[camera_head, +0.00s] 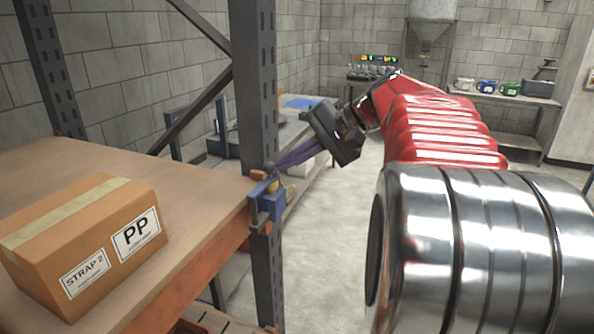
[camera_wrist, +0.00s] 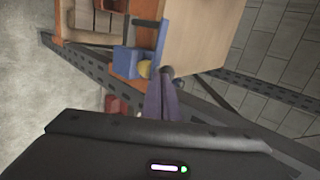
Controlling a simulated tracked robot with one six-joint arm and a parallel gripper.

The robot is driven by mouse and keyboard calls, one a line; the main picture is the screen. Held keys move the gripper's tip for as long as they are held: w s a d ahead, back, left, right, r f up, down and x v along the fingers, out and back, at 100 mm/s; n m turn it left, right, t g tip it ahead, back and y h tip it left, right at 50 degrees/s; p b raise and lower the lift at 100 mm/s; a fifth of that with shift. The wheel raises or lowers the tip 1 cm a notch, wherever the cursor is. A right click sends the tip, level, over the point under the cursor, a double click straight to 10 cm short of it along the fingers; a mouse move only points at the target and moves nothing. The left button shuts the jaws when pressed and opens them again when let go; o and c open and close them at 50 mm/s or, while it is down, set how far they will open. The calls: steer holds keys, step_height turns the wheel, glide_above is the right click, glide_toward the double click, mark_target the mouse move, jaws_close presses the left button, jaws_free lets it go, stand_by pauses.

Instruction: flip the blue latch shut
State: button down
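The blue latch (camera_head: 267,203) is mounted on the dark upright post at the corner of the wooden shelf. It has a blue block, a thin blue bar and a small yellowish knob (camera_head: 274,186). In the wrist view the blue latch (camera_wrist: 138,62) is just ahead of my fingers, with the yellowish knob (camera_wrist: 145,69) beside the fingertips. My gripper (camera_head: 272,166) has purple fingers that lie close together and look shut, with nothing visible between them. Its tips (camera_wrist: 162,73) are at the knob; I cannot tell whether they touch it.
A cardboard box (camera_head: 85,240) marked PP sits on the wooden shelf (camera_head: 190,200) to the left. The perforated post (camera_head: 254,80) rises beside my fingers. Open floor (camera_head: 330,240) lies right of the post.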

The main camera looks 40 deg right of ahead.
stand_by(0.8)
steer(key=shift+s+a, duration=0.3)
steer(key=shift+s, duration=0.35)
steer(key=d+f+v, duration=0.1)
steer(key=v, duration=1.2)
steer(key=shift+s+d, duration=0.3)
steer(key=shift+d, duration=0.05)
